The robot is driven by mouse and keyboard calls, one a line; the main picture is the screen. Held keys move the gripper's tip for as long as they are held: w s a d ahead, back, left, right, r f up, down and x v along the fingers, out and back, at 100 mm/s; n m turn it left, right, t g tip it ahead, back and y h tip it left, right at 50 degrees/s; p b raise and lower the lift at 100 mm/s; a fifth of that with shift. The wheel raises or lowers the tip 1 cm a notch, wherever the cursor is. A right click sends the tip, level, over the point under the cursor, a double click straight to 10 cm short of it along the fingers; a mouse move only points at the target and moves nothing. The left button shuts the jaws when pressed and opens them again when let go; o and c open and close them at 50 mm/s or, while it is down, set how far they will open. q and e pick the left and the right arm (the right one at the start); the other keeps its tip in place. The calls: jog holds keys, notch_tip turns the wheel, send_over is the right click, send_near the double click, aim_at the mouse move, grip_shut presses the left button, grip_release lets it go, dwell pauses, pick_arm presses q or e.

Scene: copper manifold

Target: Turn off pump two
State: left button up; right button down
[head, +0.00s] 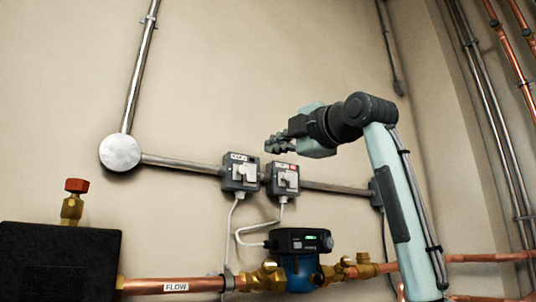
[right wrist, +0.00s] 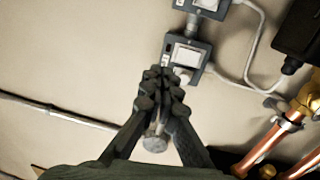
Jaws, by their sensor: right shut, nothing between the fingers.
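Two grey switch boxes sit side by side on the wall conduit, a left one (head: 240,173) and a right one (head: 282,180). My right gripper (head: 272,145) is shut and empty, in front of and above the boxes. In the right wrist view its fingertips (right wrist: 161,82) appear just below one switch box (right wrist: 186,54), with a second box (right wrist: 208,6) at the top edge. Contact cannot be told. My left gripper is not in view.
A blue and black pump (head: 302,262) with a lit green display sits on the copper pipe (head: 172,286) below the boxes. Grey cables hang from the boxes. A round junction box (head: 120,152) and a red-capped valve (head: 76,186) are at left.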

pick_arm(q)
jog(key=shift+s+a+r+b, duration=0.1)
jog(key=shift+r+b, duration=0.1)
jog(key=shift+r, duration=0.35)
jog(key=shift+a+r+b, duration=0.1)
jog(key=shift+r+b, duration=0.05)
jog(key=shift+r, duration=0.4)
pick_arm(e)
jog(key=shift+r+v, duration=0.15)
jog(key=shift+v, duration=0.75)
jog(key=shift+r+v, duration=0.2)
jog(key=shift+v, duration=0.7)
jog(key=shift+r+v, duration=0.15)
jog(key=shift+v, duration=0.75)
jog(key=shift+s, duration=0.1)
